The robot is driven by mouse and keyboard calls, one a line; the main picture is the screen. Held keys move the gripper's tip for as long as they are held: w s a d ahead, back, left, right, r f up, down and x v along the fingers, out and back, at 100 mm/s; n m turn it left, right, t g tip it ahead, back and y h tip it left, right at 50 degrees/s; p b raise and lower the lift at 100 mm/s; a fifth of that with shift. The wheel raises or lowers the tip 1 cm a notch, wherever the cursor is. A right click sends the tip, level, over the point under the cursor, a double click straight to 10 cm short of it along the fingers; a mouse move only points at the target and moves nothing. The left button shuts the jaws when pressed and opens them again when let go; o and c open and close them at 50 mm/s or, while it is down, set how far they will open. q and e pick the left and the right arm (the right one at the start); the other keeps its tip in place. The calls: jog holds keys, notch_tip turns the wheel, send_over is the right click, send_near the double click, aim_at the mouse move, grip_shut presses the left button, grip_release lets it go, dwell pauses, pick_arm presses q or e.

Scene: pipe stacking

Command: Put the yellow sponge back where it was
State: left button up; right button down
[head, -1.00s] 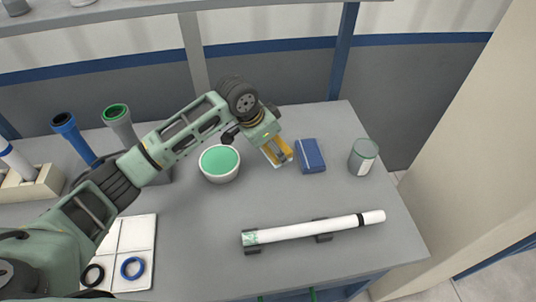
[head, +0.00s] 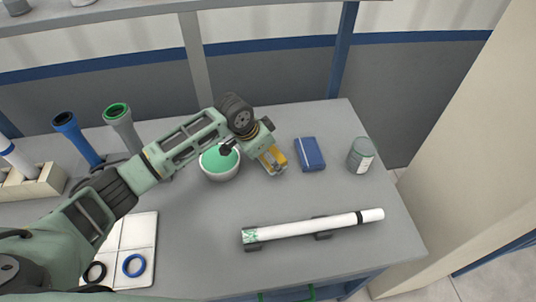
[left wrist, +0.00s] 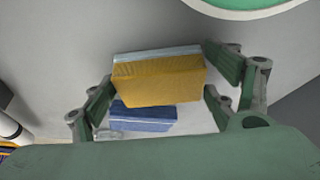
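The yellow sponge (head: 273,160) is between the fingers of my left gripper (head: 271,161), just right of the green-filled bowl. In the left wrist view the sponge (left wrist: 160,82) spans the gap between both fingers (left wrist: 160,72) and has a pale layer along its far edge. The gripper is shut on it. I cannot tell how high the sponge is above the table. A blue block (head: 309,154) lies to its right, apart from it; it also shows in the left wrist view (left wrist: 143,116). My right gripper is not in view.
The white bowl (head: 219,162) stands beside my left wrist. A grey-green can (head: 361,155) stands at the right. A white pipe (head: 315,229) lies on dark holders in front. Blue (head: 75,137) and green-rimmed (head: 121,126) tubes stand at left. Table between sponge and pipe is clear.

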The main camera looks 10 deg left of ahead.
pick_arm(q)
jog(key=shift+o, duration=0.9)
jog(key=shift+r, duration=0.25)
jog(key=v, duration=1.2)
jog(key=shift+b, duration=0.3)
jog(key=shift+w, duration=0.1)
